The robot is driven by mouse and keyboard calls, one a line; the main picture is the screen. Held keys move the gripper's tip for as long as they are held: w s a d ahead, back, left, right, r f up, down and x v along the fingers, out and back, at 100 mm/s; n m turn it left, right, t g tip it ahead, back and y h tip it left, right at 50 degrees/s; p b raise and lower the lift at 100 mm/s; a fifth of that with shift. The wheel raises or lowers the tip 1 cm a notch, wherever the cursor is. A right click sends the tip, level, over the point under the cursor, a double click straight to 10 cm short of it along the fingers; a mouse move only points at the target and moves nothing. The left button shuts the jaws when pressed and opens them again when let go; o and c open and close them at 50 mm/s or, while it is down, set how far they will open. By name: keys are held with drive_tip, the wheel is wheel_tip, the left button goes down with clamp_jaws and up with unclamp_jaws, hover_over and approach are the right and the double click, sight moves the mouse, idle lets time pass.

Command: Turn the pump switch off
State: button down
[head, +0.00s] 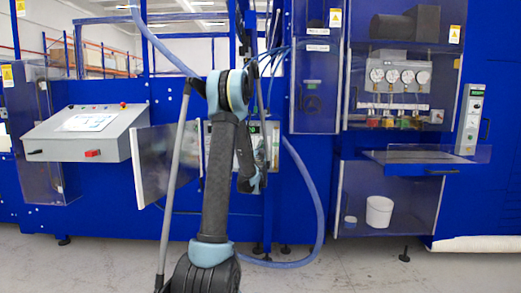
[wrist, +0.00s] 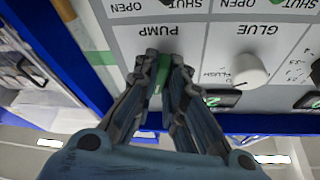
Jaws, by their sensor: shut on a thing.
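The control panel (wrist: 212,35) fills the top of the wrist view, with its lettering upside down. The PUMP label (wrist: 161,30) is just beyond my gripper (wrist: 165,60). My gripper's two fingers are close together below that label, shut on the pump switch, which is mostly hidden between them. A strip of green shows between the fingers. I cannot tell which position the switch is in. In the head view the panel (head: 272,150) shows in part behind my arm, and my fingertips cannot be made out.
A white GLUE knob (wrist: 249,70) is just right of my fingers. Dark displays with green digits (wrist: 213,99) sit near the panel's edge. A clear hinged door (head: 156,165) stands open left of the panel. A blue hose (head: 318,200) loops down at its right.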

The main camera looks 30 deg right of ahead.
drive_tip(key=n+t+y, duration=0.1)
drive_tip(key=n+y, duration=0.1)
drive_tip(key=n, duration=0.2)
drive_tip(key=n+t+y, duration=0.2)
drive_tip(key=n, duration=0.3)
drive_tip(key=shift+n+y, duration=1.5)
drive_tip(key=shift+n, duration=1)
drive_tip(key=c, duration=1.7)
unclamp_jaws()
drive_tip(key=shift+a, duration=0.1)
drive_tip(key=shift+o, duration=0.2)
drive_tip(key=shift+s, duration=0.15)
